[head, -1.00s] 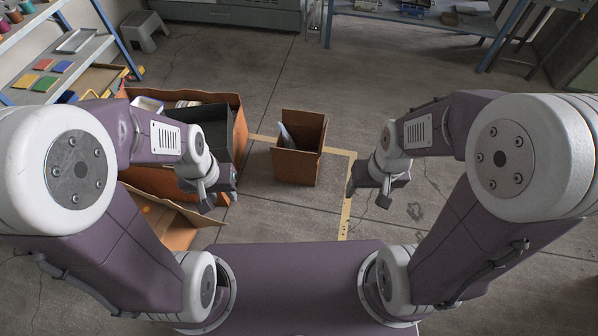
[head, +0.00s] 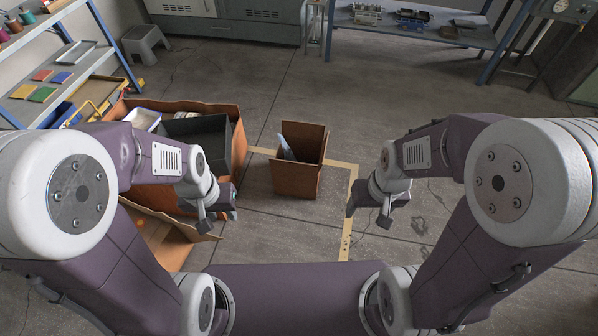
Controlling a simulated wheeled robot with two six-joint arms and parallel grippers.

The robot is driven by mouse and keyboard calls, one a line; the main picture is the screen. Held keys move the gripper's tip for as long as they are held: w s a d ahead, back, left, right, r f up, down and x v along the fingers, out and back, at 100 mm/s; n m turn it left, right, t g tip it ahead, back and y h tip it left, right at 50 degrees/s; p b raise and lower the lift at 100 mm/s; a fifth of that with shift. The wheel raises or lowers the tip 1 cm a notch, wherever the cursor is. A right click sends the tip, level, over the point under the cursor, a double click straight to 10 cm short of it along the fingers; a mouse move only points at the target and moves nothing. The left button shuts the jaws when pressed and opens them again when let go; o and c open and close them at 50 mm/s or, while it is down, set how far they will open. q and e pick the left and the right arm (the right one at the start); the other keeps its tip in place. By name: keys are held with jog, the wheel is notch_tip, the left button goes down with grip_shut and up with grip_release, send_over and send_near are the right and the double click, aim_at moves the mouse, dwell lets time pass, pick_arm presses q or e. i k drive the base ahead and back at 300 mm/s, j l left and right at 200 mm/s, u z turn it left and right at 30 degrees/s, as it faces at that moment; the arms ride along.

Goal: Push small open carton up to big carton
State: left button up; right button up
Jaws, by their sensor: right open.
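The small open carton (head: 297,180) stands upright on the floor near the middle of the head view, its top open, with a pale bluish item (head: 286,147) inside. The big carton (head: 240,152) is to its left, open, with a dark grey box (head: 200,133) and a white tray (head: 146,119) in it. A strip of floor separates the cartons. My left gripper (head: 220,210) is open and empty in front of the big carton's right side, hiding part of it. My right gripper (head: 367,210) is open and empty, right of the small carton and apart from it.
Yellow tape (head: 349,215) marks a corner on the floor around the small carton. A brown flap or sheet (head: 160,238) lies in front of the big carton. A shelf (head: 62,75) and a grey stool (head: 146,42) stand at the left. Floor behind and right is clear.

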aim_at(301, 178)
jog(key=i+l+u, duration=0.15)
jog(key=l+u, duration=0.65)
jog(key=l, duration=0.25)
jog(key=l+u, duration=0.4)
jog(key=l, duration=0.15)
jog(key=l+u, duration=0.4)
jog(key=l, duration=0.15)
jog(key=k+l+u, duration=0.2)
jog(key=l+u, duration=0.2)
jog(key=k+l+u, duration=0.25)
jog(key=l+u, duration=0.15)
jog(key=l, duration=0.15)
